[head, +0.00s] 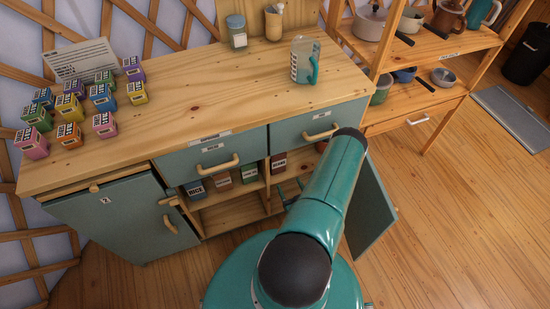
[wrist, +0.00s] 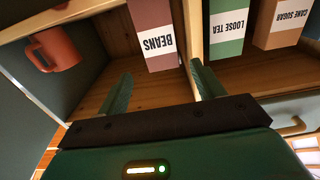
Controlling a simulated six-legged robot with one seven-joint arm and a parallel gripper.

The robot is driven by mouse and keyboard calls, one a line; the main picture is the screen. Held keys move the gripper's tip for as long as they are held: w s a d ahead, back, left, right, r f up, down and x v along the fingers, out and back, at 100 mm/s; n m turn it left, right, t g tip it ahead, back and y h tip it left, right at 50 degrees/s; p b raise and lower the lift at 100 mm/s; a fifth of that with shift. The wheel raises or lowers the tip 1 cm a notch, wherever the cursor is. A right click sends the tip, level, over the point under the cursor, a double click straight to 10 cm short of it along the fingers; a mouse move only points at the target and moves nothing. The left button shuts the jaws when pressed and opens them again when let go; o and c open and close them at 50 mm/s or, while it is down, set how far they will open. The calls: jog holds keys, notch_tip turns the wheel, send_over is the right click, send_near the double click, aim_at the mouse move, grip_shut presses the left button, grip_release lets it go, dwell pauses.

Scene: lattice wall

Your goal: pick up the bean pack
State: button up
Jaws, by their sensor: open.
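The bean pack (wrist: 152,30) is a dark maroon box with a white label reading BEANS upside down in the wrist view. In the head view the bean pack (head: 279,164) stands in the open shelf space under the right drawer. My gripper (wrist: 160,72) is open and empty. Its two green fingers point into the cabinet, with the pack ahead of and between them in the picture; I see no contact. The right finger is close to the compartment divider. In the head view my arm hides most of the gripper.
A green loose tea pack (wrist: 228,30) and a tan cane sugar pack (wrist: 280,22) stand beyond the divider. An orange mug (wrist: 54,50) is on the other side of the compartment. The cabinet door (head: 370,205) stands open.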

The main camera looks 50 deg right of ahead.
aim_at(279, 163)
jog(key=x, duration=1.3)
jog(key=shift+d, duration=0.2)
jog(key=c, duration=0.8)
